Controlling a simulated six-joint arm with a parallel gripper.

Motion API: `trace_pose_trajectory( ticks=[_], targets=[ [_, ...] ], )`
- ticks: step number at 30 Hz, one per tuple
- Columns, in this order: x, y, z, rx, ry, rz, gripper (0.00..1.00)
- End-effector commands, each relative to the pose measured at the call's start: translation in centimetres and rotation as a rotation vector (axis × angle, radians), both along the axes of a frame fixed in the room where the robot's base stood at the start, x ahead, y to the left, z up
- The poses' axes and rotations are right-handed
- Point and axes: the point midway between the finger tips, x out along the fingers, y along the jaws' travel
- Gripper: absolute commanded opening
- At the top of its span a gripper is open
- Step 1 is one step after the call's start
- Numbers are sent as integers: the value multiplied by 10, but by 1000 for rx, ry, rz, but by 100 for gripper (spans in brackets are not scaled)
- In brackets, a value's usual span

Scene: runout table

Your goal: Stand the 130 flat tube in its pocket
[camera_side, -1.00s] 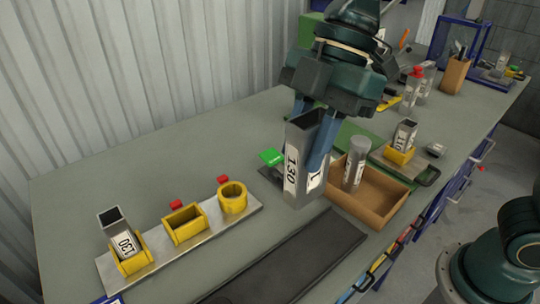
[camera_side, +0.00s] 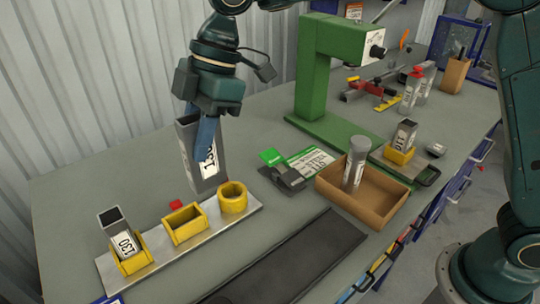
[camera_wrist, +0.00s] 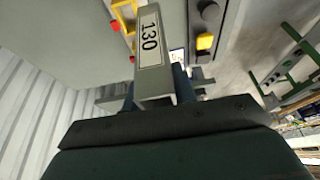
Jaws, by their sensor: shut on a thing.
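My gripper (camera_side: 208,140) is shut on a grey rectangular tube (camera_side: 188,146) with a white "130" label. The tube is upright, open at the top, and held above the table behind the pocket plate. The tube also shows in the wrist view (camera_wrist: 150,75), with its label facing the camera. The metal plate (camera_side: 160,255) carries three yellow pockets. The rectangular middle pocket (camera_side: 184,223) is empty, and so is the round pocket (camera_side: 233,197).
A cardboard tray (camera_side: 373,208) holds a round grey tube (camera_side: 355,163). A green press (camera_side: 312,80) stands behind it. A yellow holder (camera_side: 400,151) with a tube labelled 110 is at the right. A dark mat (camera_side: 290,260) lies in front.

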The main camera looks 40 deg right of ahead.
Motion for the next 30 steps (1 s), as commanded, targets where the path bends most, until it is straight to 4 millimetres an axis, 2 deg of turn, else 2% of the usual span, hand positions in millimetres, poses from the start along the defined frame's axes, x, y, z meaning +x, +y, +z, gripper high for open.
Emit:
trace_pose_trajectory(
  ticks=[6, 13, 19, 30],
  targets=[
    [34, 22, -23, -1, 1, 0, 0],
    [57, 37, -43, -1, 0, 0, 0],
    [64, 42, -50, -1, -1, -1, 0],
    [65, 42, -50, 0, -1, -3, 0]
  ],
)
